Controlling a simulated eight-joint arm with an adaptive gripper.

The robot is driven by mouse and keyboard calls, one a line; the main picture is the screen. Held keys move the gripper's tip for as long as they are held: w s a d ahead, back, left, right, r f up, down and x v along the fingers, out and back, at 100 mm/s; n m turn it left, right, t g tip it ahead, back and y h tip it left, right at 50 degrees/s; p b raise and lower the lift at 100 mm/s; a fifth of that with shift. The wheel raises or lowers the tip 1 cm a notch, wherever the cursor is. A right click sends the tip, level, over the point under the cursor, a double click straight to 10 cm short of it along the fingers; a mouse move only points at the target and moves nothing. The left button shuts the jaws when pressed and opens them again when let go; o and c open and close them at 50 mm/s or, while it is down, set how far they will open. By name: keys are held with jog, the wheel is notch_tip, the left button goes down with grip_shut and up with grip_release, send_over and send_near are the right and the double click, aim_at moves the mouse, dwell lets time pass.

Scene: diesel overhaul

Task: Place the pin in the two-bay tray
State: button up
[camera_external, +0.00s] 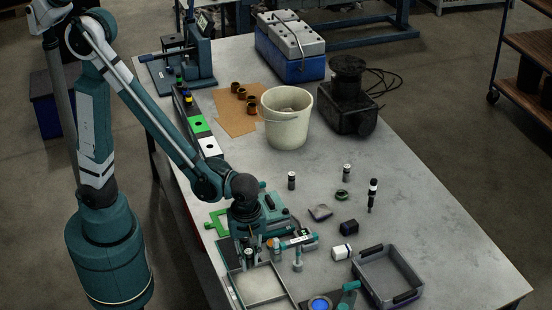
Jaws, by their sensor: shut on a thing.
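My gripper (260,248) points down over the back end of a grey-rimmed tray (291,298) at the bottom of the view. The tray has a pale floor, and the picture cuts off its near end. It looks like the two-bay tray, but I cannot make out both bays clearly. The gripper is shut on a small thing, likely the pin. The dark fingers and the parts around them hide most of it, so I cannot tell its height above the tray.
Close to the gripper on the right are a teal tool (298,240) and a small upright part (297,262). A white cylinder (342,252), a black block (349,227) and a grey bin (413,295) lie further right. A bucket (287,118) stands behind. The table's right side is clear.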

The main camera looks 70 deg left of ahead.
aim_at(247, 257)
jog(key=shift+f, duration=2.15)
jog(key=shift+f, duration=0.1)
jog(key=shift+f+b, duration=0.35)
jog(key=shift+f, duration=1.6)
jog(key=shift+f, duration=0.15)
jog(key=o, duration=1)
jog(key=shift+r, duration=0.25)
jog(key=shift+r+p, duration=0.6)
jog(key=shift+r, duration=5.3)
